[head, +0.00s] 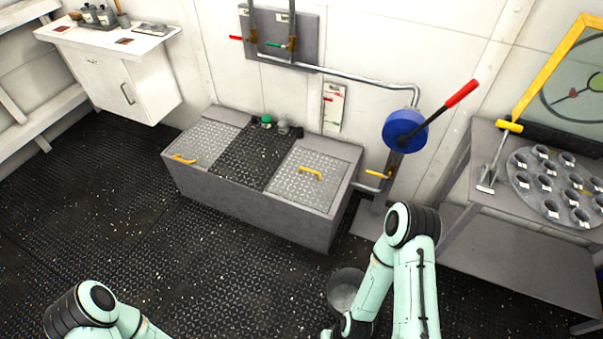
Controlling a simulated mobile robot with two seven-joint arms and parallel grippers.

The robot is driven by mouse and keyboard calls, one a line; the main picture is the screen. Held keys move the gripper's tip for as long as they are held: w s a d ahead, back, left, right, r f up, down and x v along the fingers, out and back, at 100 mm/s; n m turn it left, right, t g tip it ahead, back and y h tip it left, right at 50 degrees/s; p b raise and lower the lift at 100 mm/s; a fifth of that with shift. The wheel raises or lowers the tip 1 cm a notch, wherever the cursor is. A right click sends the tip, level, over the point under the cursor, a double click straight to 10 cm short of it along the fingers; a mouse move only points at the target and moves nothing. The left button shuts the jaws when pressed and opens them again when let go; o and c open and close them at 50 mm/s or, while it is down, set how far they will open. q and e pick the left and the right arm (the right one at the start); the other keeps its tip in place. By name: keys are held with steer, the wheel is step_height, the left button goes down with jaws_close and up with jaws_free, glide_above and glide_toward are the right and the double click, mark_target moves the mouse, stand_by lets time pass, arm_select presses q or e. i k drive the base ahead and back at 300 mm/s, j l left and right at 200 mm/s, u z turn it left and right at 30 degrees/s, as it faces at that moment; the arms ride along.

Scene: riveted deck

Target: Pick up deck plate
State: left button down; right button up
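Two silver tread-pattern deck plates lie flat on the long grey box (250,213) at the centre of the head view. The left plate (205,140) has a yellow handle (184,159) near its front left edge. The right plate (300,190) has a yellow handle (310,173) near its back. A black patterned surface (250,155) lies between them. My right arm comes in at the bottom, and only a dark part of its gripper (346,328) shows at the lower edge, in front of the box. My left arm shows at the bottom left, its gripper out of frame.
A metal bucket (344,286) stands on the floor beside my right arm. A blue wheel with a red-handled lever (405,130) and pipes are behind the box's right end. A grey bench (500,213) stands right, a white cabinet (110,75) left. Dark floor is clear in front.

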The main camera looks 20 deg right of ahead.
mark_target(308, 178)
steer(key=i+j+z, duration=0.25)
steer(key=i+j, duration=0.6)
steer(key=i+z, duration=0.15)
steer(key=i, duration=0.95)
